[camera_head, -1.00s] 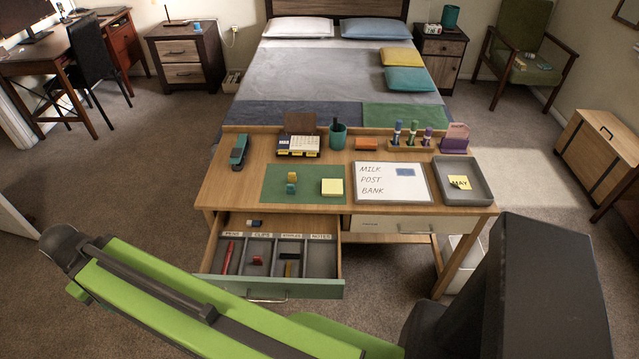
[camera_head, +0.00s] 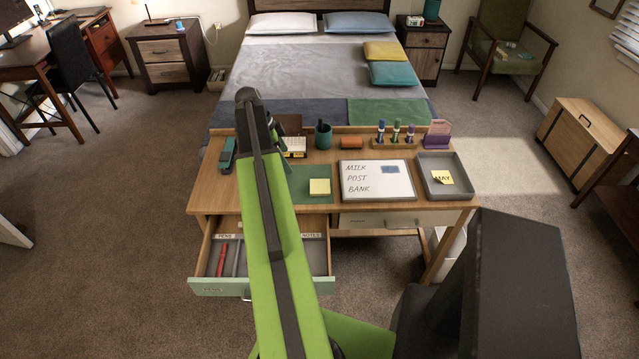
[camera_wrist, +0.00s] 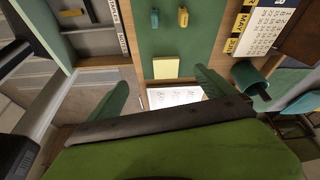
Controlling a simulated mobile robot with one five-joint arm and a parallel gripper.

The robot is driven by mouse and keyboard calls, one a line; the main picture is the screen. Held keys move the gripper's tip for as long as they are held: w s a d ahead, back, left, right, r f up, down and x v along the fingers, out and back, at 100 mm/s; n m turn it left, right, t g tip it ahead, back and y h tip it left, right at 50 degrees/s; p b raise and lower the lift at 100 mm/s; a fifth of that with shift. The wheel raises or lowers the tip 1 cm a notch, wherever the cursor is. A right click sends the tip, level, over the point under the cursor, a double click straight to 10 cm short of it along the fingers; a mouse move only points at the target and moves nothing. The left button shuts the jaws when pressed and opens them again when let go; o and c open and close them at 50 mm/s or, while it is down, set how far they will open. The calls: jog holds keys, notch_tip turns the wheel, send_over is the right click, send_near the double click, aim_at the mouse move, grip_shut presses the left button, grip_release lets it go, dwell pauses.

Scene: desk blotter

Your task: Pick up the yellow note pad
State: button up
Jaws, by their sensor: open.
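The yellow note pad (camera_head: 319,187) lies flat on the right part of the green blotter (camera_head: 312,199) on the desk. In the wrist view the note pad (camera_wrist: 166,68) shows whole, near the blotter's edge. My gripper (camera_wrist: 161,91) shows there as two dark green fingers, spread wide and empty. The pad appears between and beyond the fingertips, not touching either. In the head view my green arm crosses the desk left of the pad, and my gripper cannot be made out.
A whiteboard (camera_head: 377,181) lies right of the pad, then a grey tray (camera_head: 463,188) with a yellow MAY note. A pencil cup (camera_head: 323,137) and calendar (camera_head: 295,147) stand behind. A drawer (camera_head: 212,285) hangs open in front.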

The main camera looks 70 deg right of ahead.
jog(key=m, duration=0.2)
send_near(319, 186)
jog(key=b+x, duration=0.1)
jog(key=b, duration=0.4)
jog(key=b+x, duration=0.1)
jog(key=b, duration=0.5)
jog(key=shift+s+a+f, duration=0.25)
jog(key=shift+s+f, duration=0.05)
jog(key=shift+f, duration=0.05)
jog(key=shift+s+d+f+b, duration=0.1)
jog(key=shift+s+f+b, duration=0.05)
jog(key=shift+b, duration=0.15)
jog(key=b+x, duration=0.3)
jog(key=w+b+x, duration=0.1)
jog(key=b+x, duration=0.1)
jog(key=shift+d+f, duration=0.15)
jog(key=shift+d, duration=0.05)
jog(key=shift+s, duration=0.2)
jog(key=c, duration=1.6)
